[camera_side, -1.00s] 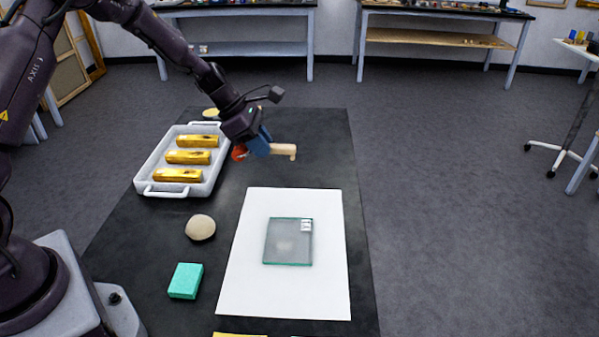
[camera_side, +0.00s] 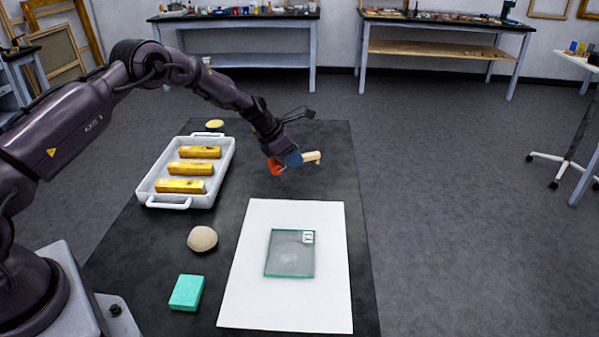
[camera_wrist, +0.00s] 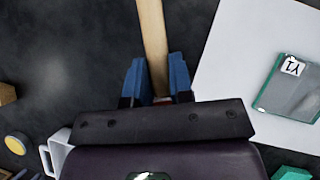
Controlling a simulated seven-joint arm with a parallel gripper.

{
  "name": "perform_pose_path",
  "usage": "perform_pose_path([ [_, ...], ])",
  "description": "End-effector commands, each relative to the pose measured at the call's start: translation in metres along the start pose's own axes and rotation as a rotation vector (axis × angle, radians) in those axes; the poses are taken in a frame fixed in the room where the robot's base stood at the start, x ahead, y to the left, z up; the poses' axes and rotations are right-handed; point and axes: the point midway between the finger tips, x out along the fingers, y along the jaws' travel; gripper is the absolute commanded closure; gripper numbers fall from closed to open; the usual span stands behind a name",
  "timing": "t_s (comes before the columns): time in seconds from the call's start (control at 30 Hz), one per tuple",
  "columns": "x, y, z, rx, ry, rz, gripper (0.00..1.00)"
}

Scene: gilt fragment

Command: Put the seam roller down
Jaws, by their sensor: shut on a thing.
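The seam roller (camera_side: 311,157) has a pale wooden handle and an orange-red part on the left side of the grip. My gripper (camera_side: 290,159) has blue fingers and is shut on it over the far right part of the black tabletop (camera_side: 240,170). In the wrist view the pale handle (camera_wrist: 152,40) runs between the two blue fingers (camera_wrist: 156,80) and out of the top edge. The roller's far end is cut off there. I cannot tell whether the roller touches the tabletop.
A white tray (camera_side: 145,187) with three gold bars stands at the left. A glass plate (camera_side: 290,253) lies on a white sheet (camera_side: 250,285) nearer. A beige round lump (camera_side: 202,239), a green block (camera_side: 186,292) and a yellow disc (camera_side: 214,125) lie at the left. Dark tabletop around the roller is clear.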

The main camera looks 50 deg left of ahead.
Motion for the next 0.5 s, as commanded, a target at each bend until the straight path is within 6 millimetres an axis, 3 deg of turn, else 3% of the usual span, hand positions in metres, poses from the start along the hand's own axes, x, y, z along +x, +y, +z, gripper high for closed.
perform_pose_path([
  [0.13,0.023,0.009,0.001,0.003,-0.001,0.001,1.0],
  [0.5,0.044,0.017,0.002,0.002,-0.001,0.002,1.0],
])
